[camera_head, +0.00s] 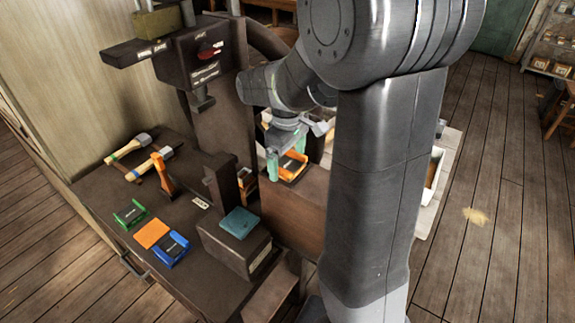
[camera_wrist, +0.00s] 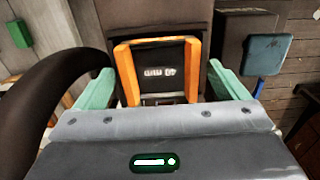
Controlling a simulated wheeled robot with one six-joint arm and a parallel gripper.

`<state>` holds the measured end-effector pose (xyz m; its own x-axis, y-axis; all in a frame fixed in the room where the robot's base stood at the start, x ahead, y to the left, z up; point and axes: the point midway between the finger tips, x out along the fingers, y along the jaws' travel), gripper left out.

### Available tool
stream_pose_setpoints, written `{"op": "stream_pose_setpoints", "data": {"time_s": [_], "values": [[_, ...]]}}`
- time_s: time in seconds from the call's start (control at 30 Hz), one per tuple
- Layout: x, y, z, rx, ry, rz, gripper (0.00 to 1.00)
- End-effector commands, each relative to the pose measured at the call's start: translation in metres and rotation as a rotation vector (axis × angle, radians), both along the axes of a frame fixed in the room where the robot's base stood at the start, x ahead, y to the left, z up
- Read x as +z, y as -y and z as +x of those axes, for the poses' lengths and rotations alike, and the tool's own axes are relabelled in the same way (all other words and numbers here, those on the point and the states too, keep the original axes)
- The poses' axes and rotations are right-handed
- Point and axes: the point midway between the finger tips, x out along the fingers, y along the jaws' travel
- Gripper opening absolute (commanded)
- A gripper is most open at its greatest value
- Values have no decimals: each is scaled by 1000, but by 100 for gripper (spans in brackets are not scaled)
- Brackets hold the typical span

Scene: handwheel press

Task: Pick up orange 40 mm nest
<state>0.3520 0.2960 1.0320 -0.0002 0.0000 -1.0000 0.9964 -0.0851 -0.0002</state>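The orange nest (camera_head: 291,167) is a U-shaped orange piece with a dark middle. It sits on top of a brown block in the head view. In the wrist view the orange nest (camera_wrist: 192,72) is straight ahead, with pale lettering too small to read surely on its dark face. My gripper (camera_head: 285,152) is open at the nest, its pale green fingers pointing down. In the wrist view my gripper (camera_wrist: 160,72) has one finger on each side of the nest, with narrow gaps showing. Contact is not visible. My arm hides part of the area behind.
A green nest (camera_head: 131,214), an orange plate (camera_head: 151,234) and a blue nest (camera_head: 171,249) lie on the dark bench. A teal-topped box (camera_head: 239,222) stands left of the brown block (camera_head: 297,210). The press (camera_head: 215,100) and its curved handwheel (camera_wrist: 52,95) are close by.

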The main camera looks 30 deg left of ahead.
Motion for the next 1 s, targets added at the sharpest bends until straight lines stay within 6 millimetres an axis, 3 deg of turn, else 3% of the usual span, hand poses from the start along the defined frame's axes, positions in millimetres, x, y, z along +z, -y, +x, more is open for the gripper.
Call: {"op": "stream_pose_setpoints", "data": {"time_s": [0.03, 0.2, 0.3, 0.57, 1.0], "values": [[0, 0, 0, 0, 0, 0, 83], [0, 0, 0, 0, 0, 0, 49], [1, 0, 0, 0, 1, 1, 34], [5, -1, 1, 0, 2, 3, 34], [82, -1, 1, 0, 3, 5, 34]]}}
